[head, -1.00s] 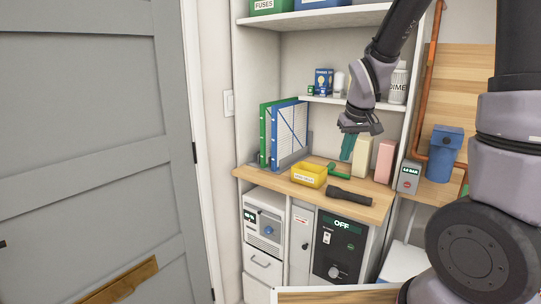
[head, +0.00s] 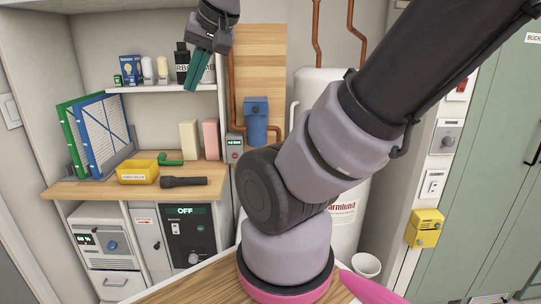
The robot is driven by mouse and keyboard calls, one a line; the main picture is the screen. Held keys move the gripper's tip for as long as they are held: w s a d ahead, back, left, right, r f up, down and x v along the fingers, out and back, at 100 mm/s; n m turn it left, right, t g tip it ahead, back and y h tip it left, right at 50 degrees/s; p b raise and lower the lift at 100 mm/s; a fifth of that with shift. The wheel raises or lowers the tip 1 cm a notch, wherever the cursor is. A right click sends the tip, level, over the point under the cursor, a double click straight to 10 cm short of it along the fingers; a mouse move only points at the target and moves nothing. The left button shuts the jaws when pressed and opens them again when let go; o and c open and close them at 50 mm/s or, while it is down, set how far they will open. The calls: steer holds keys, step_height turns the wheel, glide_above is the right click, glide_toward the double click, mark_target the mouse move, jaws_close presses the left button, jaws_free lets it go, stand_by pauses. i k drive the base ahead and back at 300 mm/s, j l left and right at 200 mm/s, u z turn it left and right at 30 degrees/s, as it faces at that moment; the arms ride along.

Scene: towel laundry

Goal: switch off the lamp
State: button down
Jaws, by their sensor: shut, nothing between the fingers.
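No lamp that I can pick out for sure is in view. A white wall switch (head: 10,111) shows at the left edge. On the right wall strip are a grey switch box (head: 446,137) and a white switch plate (head: 433,185); I cannot tell what any of them works. A black torch (head: 184,182) lies on the wooden counter. My gripper (head: 199,74), with teal fingers, is shut and empty. It hangs at upper centre-left, in front of the shelf, apart from the switches.
The wooden counter (head: 85,190) holds a yellow bin (head: 138,172), blue and green binders (head: 105,135), and pink and cream boxes. A white tank (head: 345,215) stands behind my arm. A yellow box (head: 424,228) is on the wall near a green cabinet (head: 490,160).

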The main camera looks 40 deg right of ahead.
mark_target(433, 188)
steer(key=z, duration=2.55)
